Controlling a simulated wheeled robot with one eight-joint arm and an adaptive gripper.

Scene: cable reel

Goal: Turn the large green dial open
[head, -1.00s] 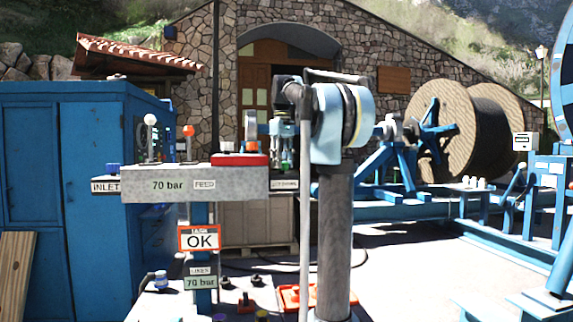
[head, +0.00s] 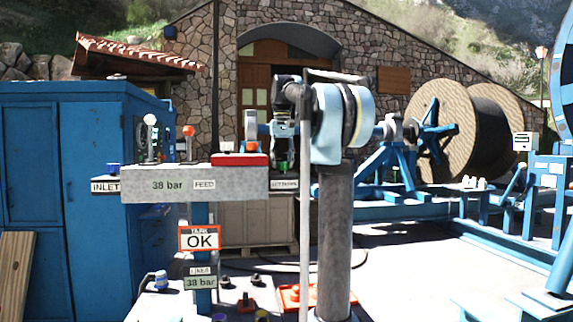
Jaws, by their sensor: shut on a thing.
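My gripper (head: 282,163) points down just right of the red block, near the right end of the grey manifold block (head: 150,186). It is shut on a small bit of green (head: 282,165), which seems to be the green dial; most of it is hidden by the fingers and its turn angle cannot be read. The displays on the manifold (head: 168,185) and on the lower LINES plate (head: 198,283) both read 38 bar.
A red block (head: 240,160), a white-knobbed lever (head: 150,120) and a red-knobbed lever (head: 189,131) stand on the manifold. A blue cabinet (head: 60,190) is at left. The wooden cable reel (head: 445,110) is behind at right. Small knobs (head: 227,308) sit below.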

